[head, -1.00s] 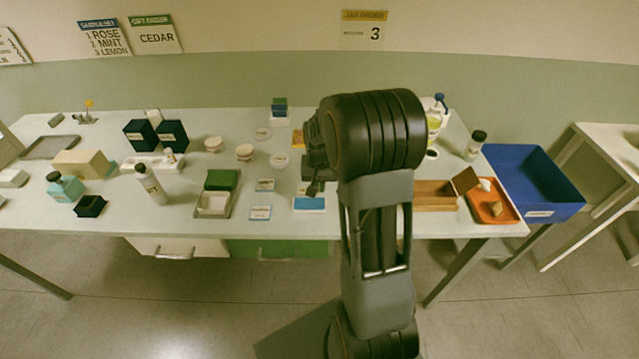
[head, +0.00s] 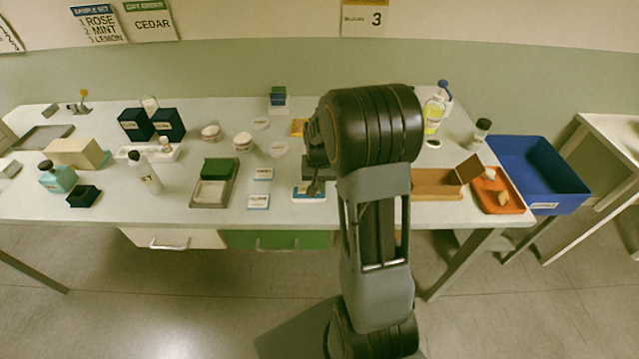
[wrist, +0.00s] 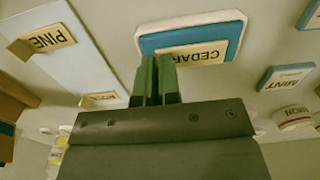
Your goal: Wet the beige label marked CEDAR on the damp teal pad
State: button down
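The beige CEDAR label (wrist: 205,55) is over the blue-teal pad (wrist: 225,32) in its white tray in the wrist view. My gripper (wrist: 156,68) has its two fingers close together at the label's left end, with only a narrow gap. It looks shut on that end, whose held part is hidden between the fingers. I cannot tell whether the label touches the pad. In the head view my gripper (head: 314,187) is right above the pad (head: 308,195), and the label is hidden there.
A pale holder (wrist: 85,45) with a PINE label (wrist: 42,40) and another beige label (wrist: 100,99) lies left in the wrist view. A MINT tile (wrist: 285,77) is at right. A wooden box (head: 425,190) and orange tray (head: 505,200) stand right in the head view.

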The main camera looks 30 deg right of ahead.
jog(key=shift+f+b, duration=0.3)
jog(key=shift+f, duration=0.1)
dwell(1.6)
jog(key=shift+r, duration=0.15)
jog(key=shift+r+p, duration=2.65)
jog(key=shift+r, duration=0.75)
